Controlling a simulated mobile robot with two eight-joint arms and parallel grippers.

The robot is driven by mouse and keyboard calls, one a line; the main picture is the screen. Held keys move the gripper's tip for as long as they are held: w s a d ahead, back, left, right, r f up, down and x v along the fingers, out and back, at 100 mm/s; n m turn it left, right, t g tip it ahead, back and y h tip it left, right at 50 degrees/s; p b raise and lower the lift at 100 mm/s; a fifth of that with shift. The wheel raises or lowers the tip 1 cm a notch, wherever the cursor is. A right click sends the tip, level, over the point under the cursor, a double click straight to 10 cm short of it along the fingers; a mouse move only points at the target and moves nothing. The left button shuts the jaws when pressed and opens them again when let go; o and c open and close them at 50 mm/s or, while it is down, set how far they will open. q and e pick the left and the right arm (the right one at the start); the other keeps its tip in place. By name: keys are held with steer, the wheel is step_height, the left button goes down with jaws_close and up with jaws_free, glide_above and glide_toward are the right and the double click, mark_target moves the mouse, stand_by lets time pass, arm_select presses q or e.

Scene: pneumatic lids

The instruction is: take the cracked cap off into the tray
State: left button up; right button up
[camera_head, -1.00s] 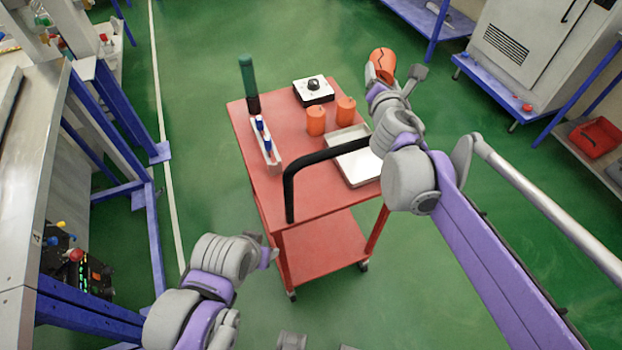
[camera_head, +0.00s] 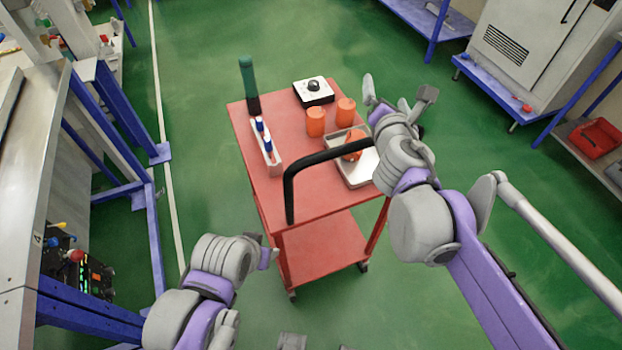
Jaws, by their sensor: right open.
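The orange cracked cap (camera_head: 353,146) lies in the pale metal tray (camera_head: 362,171) on the red cart. The cart's black handle crosses in front of the tray. The cap is partly hidden. My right gripper (camera_head: 398,90) is open and empty, above and to the right of the tray, with its fingers spread wide. Two more orange caps, one at the left (camera_head: 316,122) and one at the right (camera_head: 346,110), stand upright on the cart behind the tray. My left gripper (camera_head: 268,252) is low in front of the cart, away from the caps; its jaws are unclear.
The red cart (camera_head: 290,195) also bears a white rack (camera_head: 272,158) with blue-topped pieces, a green-and-black upright tool (camera_head: 248,85) and a white box with a black knob (camera_head: 314,91). The black handle (camera_head: 288,185) rises at the near edge. Green floor is clear around the cart.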

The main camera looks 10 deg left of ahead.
arm_select(q)
steer(key=shift+r, duration=0.1)
arm_select(e)
steer(key=v, duration=0.3)
steer(key=shift+s, duration=0.1)
arm_select(q)
steer(key=shift+d, duration=0.1)
stand_by(0.3)
